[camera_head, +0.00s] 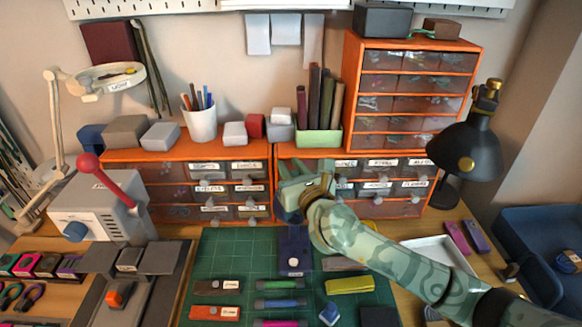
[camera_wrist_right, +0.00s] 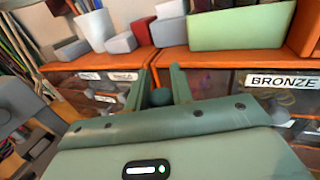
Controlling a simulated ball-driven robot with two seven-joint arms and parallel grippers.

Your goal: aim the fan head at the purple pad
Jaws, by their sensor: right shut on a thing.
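My right gripper (camera_head: 303,184) is in front of the orange drawers, above the back edge of the green mat. In the right wrist view its two fingers (camera_wrist_right: 158,88) are close around a small dark rounded knob (camera_wrist_right: 160,97), which I take as part of the fan head. A dark blue upright stand (camera_head: 295,250) is just below the gripper; most of what is above it is hidden by the hand, so the fan head's facing cannot be told. A purple flat piece (camera_head: 476,236) lies at the right; I cannot tell if it is the pad. My left gripper is not in view.
The green cutting mat (camera_head: 222,248) holds several small coloured pieces. A white tray (camera_head: 440,250) and a black lamp (camera_head: 468,150) stand at the right. A grey machine with a red-knobbed lever (camera_head: 108,180) is at the left. Orange drawers (camera_head: 272,155) close off the back.

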